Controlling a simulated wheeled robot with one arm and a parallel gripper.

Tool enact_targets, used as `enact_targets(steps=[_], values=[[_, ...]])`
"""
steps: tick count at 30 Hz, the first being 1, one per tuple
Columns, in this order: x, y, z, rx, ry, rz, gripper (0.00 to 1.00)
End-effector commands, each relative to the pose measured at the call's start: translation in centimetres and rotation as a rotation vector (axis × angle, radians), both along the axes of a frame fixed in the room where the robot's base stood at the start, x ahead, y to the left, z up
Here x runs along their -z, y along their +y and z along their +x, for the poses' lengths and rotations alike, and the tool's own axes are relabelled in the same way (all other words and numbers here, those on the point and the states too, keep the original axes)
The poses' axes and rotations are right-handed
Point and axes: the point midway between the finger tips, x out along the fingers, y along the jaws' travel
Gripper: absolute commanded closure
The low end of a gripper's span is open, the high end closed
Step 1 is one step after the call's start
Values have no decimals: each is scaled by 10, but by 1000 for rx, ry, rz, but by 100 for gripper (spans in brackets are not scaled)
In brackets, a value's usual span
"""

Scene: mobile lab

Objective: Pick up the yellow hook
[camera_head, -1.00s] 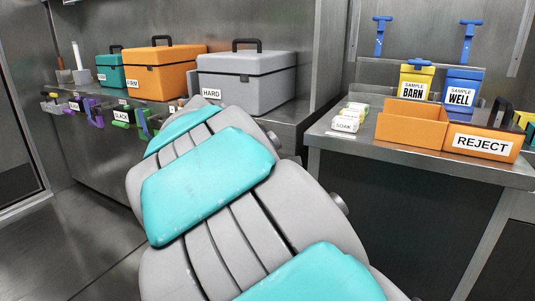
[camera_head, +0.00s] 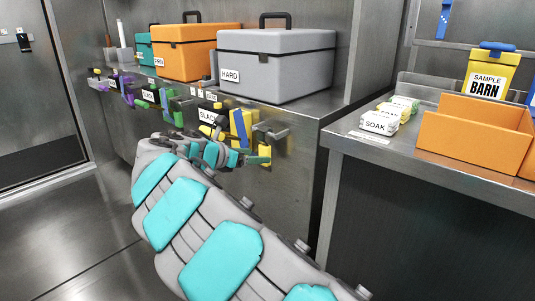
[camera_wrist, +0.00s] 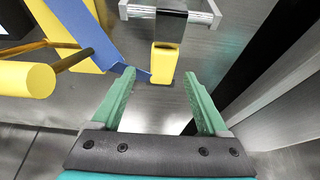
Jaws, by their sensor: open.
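A small yellow piece (camera_wrist: 165,62), which looks like the yellow hook, hangs below a grey bracket in the wrist view. In the head view it shows as a yellow bit (camera_head: 265,152) under a grey holder on the counter's front. My gripper (camera_wrist: 158,100) is open and empty, its green fingers spread on either side below the yellow piece, apart from it. In the head view my gripper (camera_head: 240,157) is beside the counter front, just left of the yellow piece, partly hidden by my arm.
A blue strap (camera_wrist: 88,35) and a yellow peg (camera_wrist: 35,78) stick out close on the left. A grey HARD case (camera_head: 275,65) and an orange case (camera_head: 183,52) stand on the counter above. A side table with an orange bin (camera_head: 470,130) is right.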

Motion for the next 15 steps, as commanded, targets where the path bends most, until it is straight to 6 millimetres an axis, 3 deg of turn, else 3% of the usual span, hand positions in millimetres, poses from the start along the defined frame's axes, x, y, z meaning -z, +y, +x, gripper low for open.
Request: enact_targets(steps=[15], values=[[18,-33,36,1,-2,2,22]])
